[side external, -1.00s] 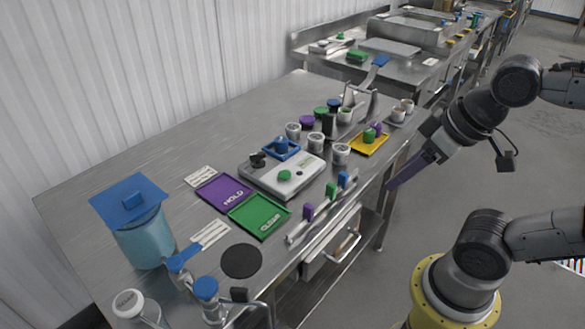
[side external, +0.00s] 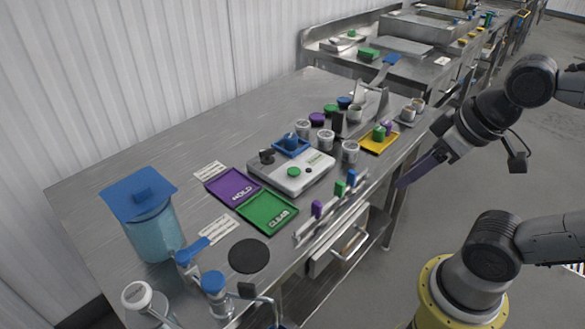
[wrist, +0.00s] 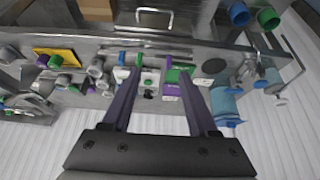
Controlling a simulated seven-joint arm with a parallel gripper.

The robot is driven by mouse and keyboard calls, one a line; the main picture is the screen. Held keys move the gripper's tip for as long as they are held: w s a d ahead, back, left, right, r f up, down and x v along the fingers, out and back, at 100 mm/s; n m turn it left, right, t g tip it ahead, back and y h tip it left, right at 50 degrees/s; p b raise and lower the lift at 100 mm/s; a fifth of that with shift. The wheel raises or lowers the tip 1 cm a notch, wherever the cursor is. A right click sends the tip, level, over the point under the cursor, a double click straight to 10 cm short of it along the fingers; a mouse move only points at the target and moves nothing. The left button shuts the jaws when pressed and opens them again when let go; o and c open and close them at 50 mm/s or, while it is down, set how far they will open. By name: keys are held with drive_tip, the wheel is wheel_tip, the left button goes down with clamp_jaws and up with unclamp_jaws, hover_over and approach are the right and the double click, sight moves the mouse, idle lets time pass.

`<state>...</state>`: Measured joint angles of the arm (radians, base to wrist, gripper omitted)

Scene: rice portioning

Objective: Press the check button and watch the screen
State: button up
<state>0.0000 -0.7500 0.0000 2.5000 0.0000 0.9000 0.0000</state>
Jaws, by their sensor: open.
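A white and grey device (side external: 318,164) with a round green button (side external: 293,171) on top stands mid-table; I take this for the check button. I cannot make out a screen with readable content. My gripper (side external: 399,184) is out past the table's front edge, to the right of the device and apart from it. In the wrist view my gripper (wrist: 160,72) has its two dark fingers spread and empty, with the device (wrist: 152,76) showing small between them.
A purple HOLD tray (side external: 224,193) and a green CLEAR tray (side external: 258,222) lie left of the device. A rail (side external: 303,236) with coloured tabs runs along the front edge. A lidded blue container (side external: 151,236) stands far left.

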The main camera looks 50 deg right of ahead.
clamp_jaws()
idle(0.3)
idle(1.5)
